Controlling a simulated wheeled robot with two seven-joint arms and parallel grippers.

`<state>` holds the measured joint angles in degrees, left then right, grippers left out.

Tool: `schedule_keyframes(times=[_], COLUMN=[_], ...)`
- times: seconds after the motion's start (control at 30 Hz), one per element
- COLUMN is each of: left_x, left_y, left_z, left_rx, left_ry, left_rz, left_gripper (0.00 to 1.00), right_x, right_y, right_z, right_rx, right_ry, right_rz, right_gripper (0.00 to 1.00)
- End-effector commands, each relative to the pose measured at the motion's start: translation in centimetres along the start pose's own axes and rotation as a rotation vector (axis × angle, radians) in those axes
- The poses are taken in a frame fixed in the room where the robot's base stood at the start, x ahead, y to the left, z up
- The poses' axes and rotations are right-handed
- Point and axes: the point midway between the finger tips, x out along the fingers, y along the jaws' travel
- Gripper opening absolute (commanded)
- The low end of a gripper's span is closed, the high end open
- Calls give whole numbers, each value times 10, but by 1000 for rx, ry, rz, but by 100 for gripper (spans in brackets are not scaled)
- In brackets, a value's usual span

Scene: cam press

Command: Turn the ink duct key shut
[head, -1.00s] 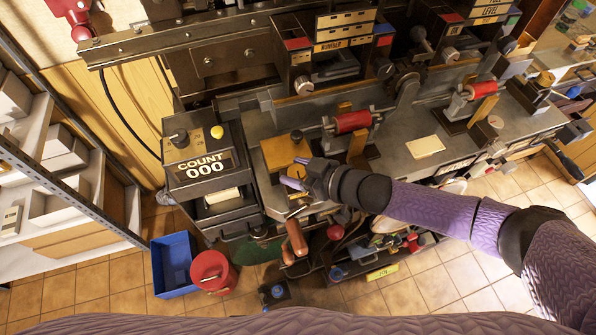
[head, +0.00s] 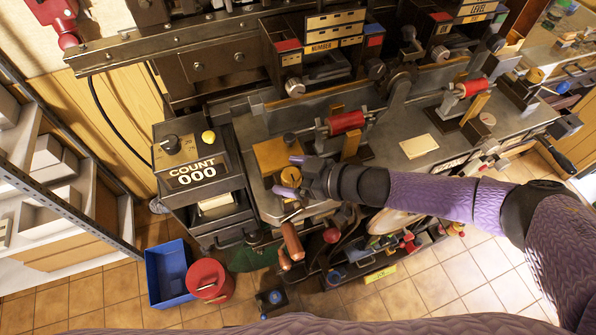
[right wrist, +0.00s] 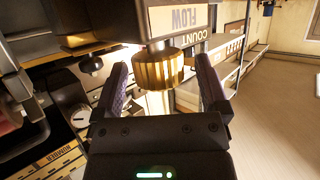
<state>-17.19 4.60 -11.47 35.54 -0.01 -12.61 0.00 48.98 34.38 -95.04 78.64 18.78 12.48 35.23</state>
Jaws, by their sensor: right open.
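A ribbed brass knob, apparently the ink duct key (right wrist: 158,68), shows in the right wrist view below a dark block with a FLOW label (right wrist: 180,18). My right gripper (right wrist: 160,76) is open, with one finger on each side of the knob. A gap shows between the knob and each finger, so it is not gripped. In the head view, my right gripper (head: 289,175) is at the front edge of the press bed, by a brass-coloured plate (head: 268,155). A small brass part shows between its fingers there. My left gripper is not in view.
A COUNT box (head: 197,165) reading 000 stands left of the gripper. A red roller (head: 346,122) lies behind it. Handles with a wooden grip (head: 292,240) and a red ball (head: 331,236) hang below. A blue bin (head: 166,272) and red bucket (head: 211,280) stand on the floor.

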Motion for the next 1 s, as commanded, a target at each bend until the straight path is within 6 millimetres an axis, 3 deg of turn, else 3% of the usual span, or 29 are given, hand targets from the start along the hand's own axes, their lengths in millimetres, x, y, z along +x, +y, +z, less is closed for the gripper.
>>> schedule_keyframes(times=[0.3, 0.5, 1.0], left_x=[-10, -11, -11], left_y=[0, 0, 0], left_z=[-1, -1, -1], left_rx=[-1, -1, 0], left_ry=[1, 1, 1], left_rz=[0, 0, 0], left_gripper=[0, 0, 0], right_x=[-65, -93, -95], right_y=[1, 0, -1], right_z=[0, 0, 0], right_rx=[0, 1, 0], right_ry=[-3, -1, 0], right_rz=[3, 1, 0], right_gripper=[94, 94, 94])
